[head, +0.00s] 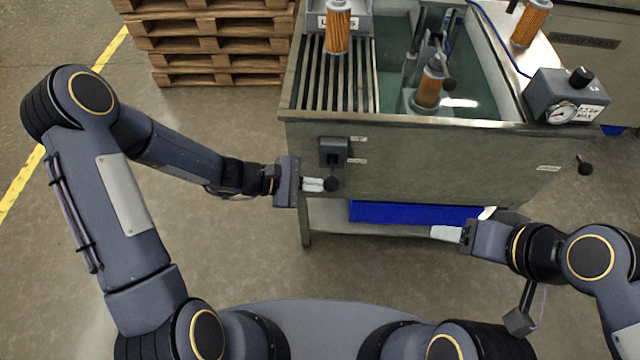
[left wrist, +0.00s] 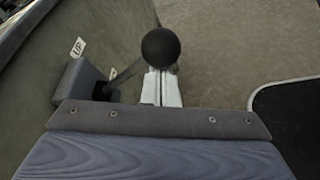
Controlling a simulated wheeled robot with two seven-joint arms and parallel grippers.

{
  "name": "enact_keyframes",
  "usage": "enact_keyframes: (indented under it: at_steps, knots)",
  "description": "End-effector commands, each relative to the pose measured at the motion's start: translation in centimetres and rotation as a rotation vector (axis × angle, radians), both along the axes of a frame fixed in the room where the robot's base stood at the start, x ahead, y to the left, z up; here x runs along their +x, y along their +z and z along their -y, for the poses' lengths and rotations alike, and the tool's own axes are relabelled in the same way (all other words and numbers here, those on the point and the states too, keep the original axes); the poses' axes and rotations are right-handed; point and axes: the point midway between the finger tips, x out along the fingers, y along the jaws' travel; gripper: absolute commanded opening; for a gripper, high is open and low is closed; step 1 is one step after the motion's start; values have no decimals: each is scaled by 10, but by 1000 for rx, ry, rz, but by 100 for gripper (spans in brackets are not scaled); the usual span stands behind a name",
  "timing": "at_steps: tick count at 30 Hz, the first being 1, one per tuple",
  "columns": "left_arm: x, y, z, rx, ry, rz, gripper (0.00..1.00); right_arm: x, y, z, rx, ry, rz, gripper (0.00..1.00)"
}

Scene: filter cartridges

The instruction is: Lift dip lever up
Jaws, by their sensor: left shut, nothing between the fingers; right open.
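The dip lever has a black ball knob (head: 331,184) on a short rod from a dark box (head: 333,150) on the tank's front. The knob sits below the box, between the box and my side. The left wrist view shows the knob (left wrist: 160,47), the rod and an "UP" label (left wrist: 78,47) by the box. My left gripper (head: 318,184) is shut and empty, its fingertips right at the knob; I cannot tell whether they touch. My right gripper (head: 446,233) is open and empty, in front of the tank's lower right. An orange filter cartridge (head: 430,86) hangs in the tank's liquid.
The metal tank (head: 430,150) has a slatted drain rack (head: 310,75) at left with another cartridge (head: 338,30). A third cartridge (head: 531,22) stands at back right, near a gauge box (head: 565,97). A blue bin (head: 415,213) lies beneath. Pallets (head: 215,45) stand behind left.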

Motion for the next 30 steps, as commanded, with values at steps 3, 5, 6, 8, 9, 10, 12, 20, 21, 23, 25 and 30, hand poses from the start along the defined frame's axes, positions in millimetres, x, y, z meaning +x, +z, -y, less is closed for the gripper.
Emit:
enact_keyframes:
  at_steps: [3, 5, 6, 8, 9, 10, 12, 20, 21, 23, 25, 30]
  knots:
    - [1, -10, -1, -2, -1, 1, 0, 0, -9, 0, 0, 0, 0, 61]
    - [3, -20, -3, -1, -1, 1, 0, 0, -17, 0, 0, 0, 0, 61]
    - [5, -28, -5, -1, 0, 0, 0, 0, -24, 0, 0, 0, 0, 61]
    - [7, -41, -8, -1, -1, 0, 0, 0, -36, 0, 0, 0, 0, 61]
    - [9, -51, -10, 0, -2, 0, 0, 0, -45, 0, 0, 0, 0, 61]
    - [10, -40, -17, 1, 2, 4, 0, 0, -37, 0, 0, 0, -1, 61]
    - [8, -28, -35, 3, 3, 4, 0, 0, -29, 0, 0, 0, -1, 61]
    - [3, -10, -84, 2, 0, 2, 0, 0, -24, 0, 0, 0, 0, 61]
    - [3, -8, -89, 2, 1, 2, 0, 0, -24, 0, 0, 0, 0, 61]
    - [2, -6, -95, 1, 0, 0, 0, 0, -24, 0, 0, 0, 0, 61]
    - [2, -5, -99, 1, 0, 0, 0, 0, -23, 0, 0, 0, 0, 61]
    - [1, -3, -103, 0, -3, 0, 0, 0, -23, 0, 0, 0, 0, 61]
